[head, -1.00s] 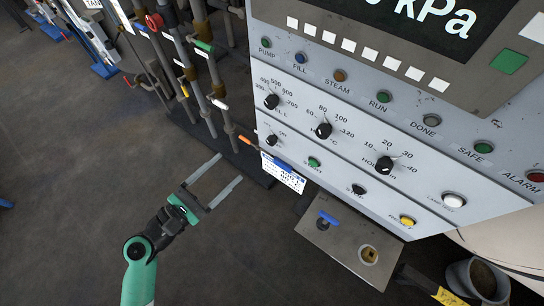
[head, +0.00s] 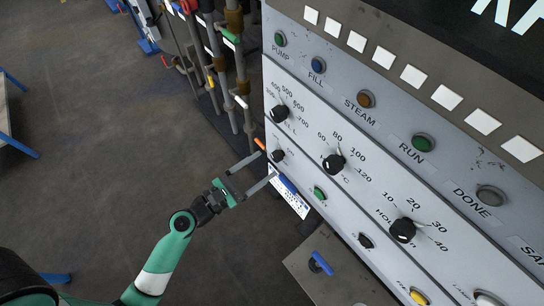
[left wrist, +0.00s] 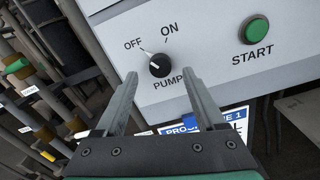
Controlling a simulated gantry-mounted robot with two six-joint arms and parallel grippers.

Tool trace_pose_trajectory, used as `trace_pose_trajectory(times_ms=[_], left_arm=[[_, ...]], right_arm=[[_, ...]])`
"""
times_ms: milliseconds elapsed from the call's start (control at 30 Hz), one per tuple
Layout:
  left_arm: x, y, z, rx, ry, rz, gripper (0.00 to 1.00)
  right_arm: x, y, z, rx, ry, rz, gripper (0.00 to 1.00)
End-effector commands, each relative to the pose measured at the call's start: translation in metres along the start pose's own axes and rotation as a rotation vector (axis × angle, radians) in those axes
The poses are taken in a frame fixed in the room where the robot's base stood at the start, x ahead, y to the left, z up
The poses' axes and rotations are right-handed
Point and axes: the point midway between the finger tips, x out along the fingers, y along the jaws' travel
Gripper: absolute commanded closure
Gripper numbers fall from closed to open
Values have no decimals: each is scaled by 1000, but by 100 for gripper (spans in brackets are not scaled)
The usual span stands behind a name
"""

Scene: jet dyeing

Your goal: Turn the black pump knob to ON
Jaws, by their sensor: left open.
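The black pump knob (left wrist: 160,65) sits on the grey control panel, with OFF at its upper left and ON at its upper right. Its white pointer line aims toward OFF. In the head view the knob (head: 278,155) is the small one at the panel's left edge, below the fill dial. My left gripper (head: 261,166) is open and empty, its fingers pointing at the panel just short of the knob. In the left wrist view the gripper (left wrist: 160,82) has its fingers spread, with the knob seen between and just beyond their tips. My right gripper is not in view.
The green START button (left wrist: 254,29) is right of the knob. A blue and white card (head: 289,193) hangs below it. Pipes with coloured valve handles (head: 229,80) stand left of the panel. The floor at left is open.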

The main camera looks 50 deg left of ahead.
Motion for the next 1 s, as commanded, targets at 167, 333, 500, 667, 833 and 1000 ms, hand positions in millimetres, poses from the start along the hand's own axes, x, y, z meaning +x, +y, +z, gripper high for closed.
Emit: trace_pose_trajectory(times_ms=[167,333,500,667,833,1000], left_arm=[[31,0,1,0,-2,-1,29],[41,0,0,0,-1,0,29],[42,0,0,0,0,1,29],[41,0,0,0,0,0,48],[41,0,0,0,0,0,79],[41,0,0,0,0,0,100]], right_arm=[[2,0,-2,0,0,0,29],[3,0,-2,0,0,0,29],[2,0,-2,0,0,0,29],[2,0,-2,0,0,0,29],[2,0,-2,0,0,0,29],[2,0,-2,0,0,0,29]])
